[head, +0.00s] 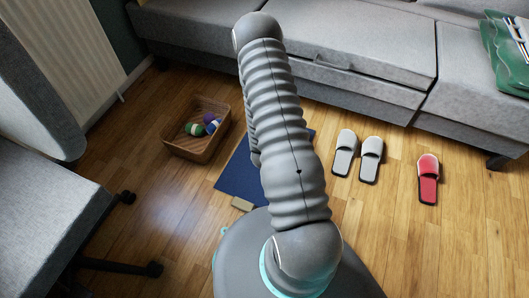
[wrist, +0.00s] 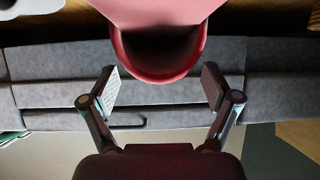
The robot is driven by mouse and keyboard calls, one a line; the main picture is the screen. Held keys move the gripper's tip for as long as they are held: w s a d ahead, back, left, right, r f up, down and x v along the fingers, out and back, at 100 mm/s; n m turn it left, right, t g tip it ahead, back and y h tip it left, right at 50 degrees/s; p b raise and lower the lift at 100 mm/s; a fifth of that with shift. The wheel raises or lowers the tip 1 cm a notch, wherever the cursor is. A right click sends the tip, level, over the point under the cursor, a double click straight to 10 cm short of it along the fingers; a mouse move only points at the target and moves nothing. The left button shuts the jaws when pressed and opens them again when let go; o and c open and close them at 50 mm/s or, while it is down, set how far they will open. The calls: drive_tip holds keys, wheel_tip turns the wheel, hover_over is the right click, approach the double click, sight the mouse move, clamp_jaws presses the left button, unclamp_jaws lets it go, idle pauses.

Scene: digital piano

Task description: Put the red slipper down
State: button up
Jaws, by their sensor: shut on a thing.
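In the head view my arm hides the gripper and this slipper. Another red slipper (head: 429,182) with a dark sole edge lies on the wooden floor at the right.
Two grey slippers (head: 344,156) (head: 371,161) lie left of the red one. A blue mat (head: 236,178) lies partly behind my arm. A wicker basket (head: 198,145) with balls stands left. A grey sofa (head: 380,55) spans the back; an office chair (head: 50,200) is at left. Bare floor surrounds the slippers.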

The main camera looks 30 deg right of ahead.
drive_tip(key=shift+w+a+f+b, duration=0.25)
drive_tip(key=shift+w+a+f, duration=1.1)
drive_tip(key=shift+f, duration=0.45)
drive_tip(key=shift+w+a+f+b, duration=0.25)
drive_tip(key=shift+w+a+f, duration=0.95)
drive_tip(key=shift+a+f, duration=0.45)
drive_tip(key=shift+w+a+f+b, duration=0.25)
drive_tip(key=shift+w+a+f, duration=1)
drive_tip(key=shift+f, duration=0.65)
drive_tip(key=shift+f, duration=0.1)
drive_tip(key=o, duration=1.3)
drive_tip(key=shift+o, duration=0.2)
